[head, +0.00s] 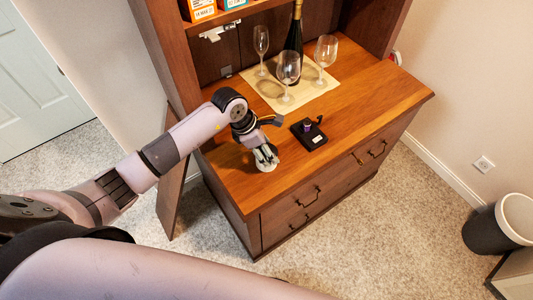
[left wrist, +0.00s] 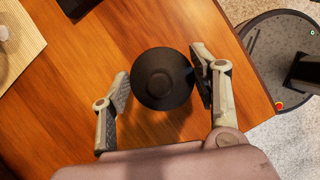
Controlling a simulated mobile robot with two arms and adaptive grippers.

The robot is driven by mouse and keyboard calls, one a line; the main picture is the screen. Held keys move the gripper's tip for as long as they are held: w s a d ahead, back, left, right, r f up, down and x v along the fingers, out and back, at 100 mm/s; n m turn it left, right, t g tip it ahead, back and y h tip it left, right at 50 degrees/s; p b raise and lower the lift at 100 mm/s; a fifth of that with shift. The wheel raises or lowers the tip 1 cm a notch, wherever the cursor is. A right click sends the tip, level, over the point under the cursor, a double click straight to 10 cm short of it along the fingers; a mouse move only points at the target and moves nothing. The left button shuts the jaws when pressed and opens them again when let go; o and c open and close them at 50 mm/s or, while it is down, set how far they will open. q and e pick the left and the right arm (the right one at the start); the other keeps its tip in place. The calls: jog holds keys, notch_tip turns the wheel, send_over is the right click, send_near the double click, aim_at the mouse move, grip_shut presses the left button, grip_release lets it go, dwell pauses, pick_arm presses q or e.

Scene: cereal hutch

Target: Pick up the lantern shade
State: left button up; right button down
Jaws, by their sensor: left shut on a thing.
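The lantern shade (left wrist: 162,78) shows in the left wrist view as a dark round top between the two fingers of my left gripper (left wrist: 163,82). In the head view, my left gripper (head: 265,154) points down near the front left of the wooden counter, and a pale lower part of the shade (head: 267,165) shows under the fingers. The gripper is shut on the shade. Whether the shade touches the counter is hard to tell. A black square lantern base (head: 310,138) with a small purple piece stands just right of the gripper. My right gripper is not in view.
A beige mat (head: 318,88) behind holds several wine glasses, including one in front (head: 288,68), and a dark bottle (head: 294,35). The hutch's side panel (head: 168,50) rises at the left. The counter (head: 375,95) is clear to the right.

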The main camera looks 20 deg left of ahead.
pick_arm(q)
jog(key=shift+c, duration=1.3)
jog(key=shift+r, duration=0.1)
